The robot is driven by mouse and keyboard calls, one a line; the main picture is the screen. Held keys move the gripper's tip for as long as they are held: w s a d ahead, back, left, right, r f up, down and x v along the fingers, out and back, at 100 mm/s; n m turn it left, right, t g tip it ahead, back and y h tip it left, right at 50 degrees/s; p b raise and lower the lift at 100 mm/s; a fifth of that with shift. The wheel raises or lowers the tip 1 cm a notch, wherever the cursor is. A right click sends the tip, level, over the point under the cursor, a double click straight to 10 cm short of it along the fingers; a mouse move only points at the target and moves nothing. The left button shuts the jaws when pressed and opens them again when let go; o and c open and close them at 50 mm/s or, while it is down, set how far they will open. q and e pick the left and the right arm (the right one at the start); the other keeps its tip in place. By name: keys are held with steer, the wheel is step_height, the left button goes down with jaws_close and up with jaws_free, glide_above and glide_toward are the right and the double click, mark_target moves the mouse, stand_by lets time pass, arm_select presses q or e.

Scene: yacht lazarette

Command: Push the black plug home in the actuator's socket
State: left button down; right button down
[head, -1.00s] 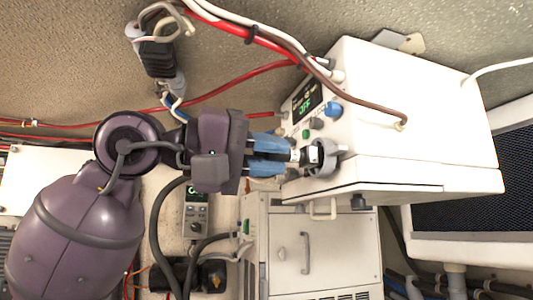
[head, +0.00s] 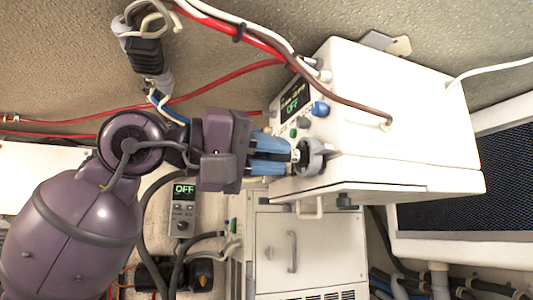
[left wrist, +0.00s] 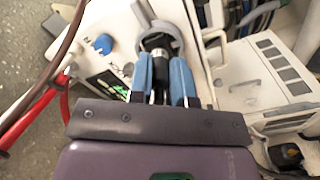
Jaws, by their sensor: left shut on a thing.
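The actuator appears to be the white box (head: 400,125) with a small display reading OFF, a blue knob and a grey ring-shaped socket (head: 314,158) on its front face. My left gripper (head: 286,155) has blue fingers shut on the black plug (head: 296,156), right in front of the socket. In the left wrist view, the plug (left wrist: 158,42) sits between the fingertips, its front end inside the grey socket collar (left wrist: 152,22). The fingers and collar hide much of the plug, so I cannot tell how deep it is. My right gripper is out of view.
Red, white and brown cables (head: 255,42) run above the gripper to the box. A lower white cabinet (head: 305,250) with a handle stands below, beside a small controller reading OFF (head: 183,205). A black cable hangs behind my arm. A dark mesh panel (head: 470,180) is at right.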

arm_select(q)
steer(key=shift+w+d, duration=0.1)
steer(key=shift+d, duration=0.15)
steer(key=c, duration=1.1)
jaws_free()
steer(key=shift+o, duration=0.6)
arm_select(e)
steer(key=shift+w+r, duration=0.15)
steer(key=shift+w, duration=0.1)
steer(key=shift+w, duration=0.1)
arm_select(q)
steer(key=b+v, duration=0.1)
steer(key=v, duration=0.9)
steer(key=shift+a+b, duration=0.4)
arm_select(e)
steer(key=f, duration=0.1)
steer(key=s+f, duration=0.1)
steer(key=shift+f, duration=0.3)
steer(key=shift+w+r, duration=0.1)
